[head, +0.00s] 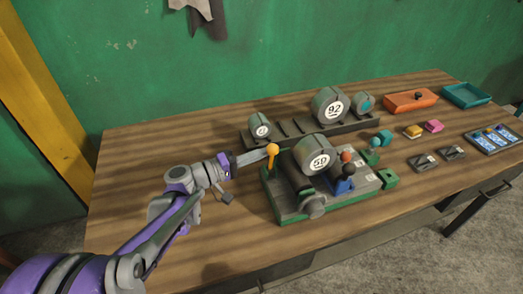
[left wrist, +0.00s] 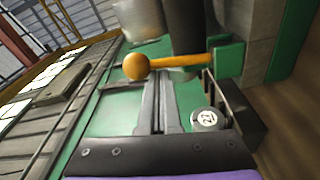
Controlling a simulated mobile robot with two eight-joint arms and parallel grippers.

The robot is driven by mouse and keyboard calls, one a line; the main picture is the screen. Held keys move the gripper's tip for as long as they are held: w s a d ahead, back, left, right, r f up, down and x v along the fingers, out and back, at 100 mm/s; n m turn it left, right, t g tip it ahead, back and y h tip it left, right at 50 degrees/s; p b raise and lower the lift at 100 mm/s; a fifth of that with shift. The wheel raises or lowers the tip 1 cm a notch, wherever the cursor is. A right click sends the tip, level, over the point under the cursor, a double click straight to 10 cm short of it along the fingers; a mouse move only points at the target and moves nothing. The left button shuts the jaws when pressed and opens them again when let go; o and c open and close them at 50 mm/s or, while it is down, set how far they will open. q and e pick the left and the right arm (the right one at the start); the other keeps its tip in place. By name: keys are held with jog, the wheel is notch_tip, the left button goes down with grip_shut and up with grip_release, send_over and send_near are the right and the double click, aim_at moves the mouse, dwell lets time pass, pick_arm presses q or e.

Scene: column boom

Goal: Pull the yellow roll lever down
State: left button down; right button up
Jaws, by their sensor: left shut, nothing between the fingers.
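The yellow roll lever (head: 272,158), with an orange-yellow ball knob, stands upright at the left end of the green-based machine (head: 290,213) on the table. In the left wrist view the lever (left wrist: 182,61) lies across the picture, with its ball at the left. My left gripper (head: 264,154) is shut and empty, its fingertips close to the lever just below the ball. In the left wrist view my shut fingertips (left wrist: 163,78) are right by the shaft. I cannot tell whether they touch it. My right gripper is not in view.
A dark rack (head: 290,130) with round grey weights stands behind the machine. A blue block (head: 344,186) and dark knobs sit right of the lever. An orange box (head: 410,102) and a teal tray (head: 467,95) are at the back right. The table's left part is clear.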

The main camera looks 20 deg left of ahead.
pick_arm(q)
jog(key=s+d+f+m+h+b, duration=0.1)
jog(key=s+d+f+m, duration=0.1)
jog(key=s+m, duration=0.3)
jog(key=d+m, duration=0.1)
jog(key=m, duration=0.3)
jog(key=shift+d+f+m, duration=0.2)
jog(key=shift+f+m, duration=0.05)
jog(key=shift+m, duration=0.05)
jog(key=shift+s+f, duration=0.1)
dwell(0.4)
notch_tip(320, 180, up, 4)
jog(key=w+p, duration=0.2)
jog(key=p, duration=0.1)
jog(key=b+v, duration=0.1)
jog(key=v, duration=0.9)
jog(key=shift+a+f, duration=0.3)
jog(key=shift+f, duration=0.1)
jog(key=shift+w, duration=0.15)
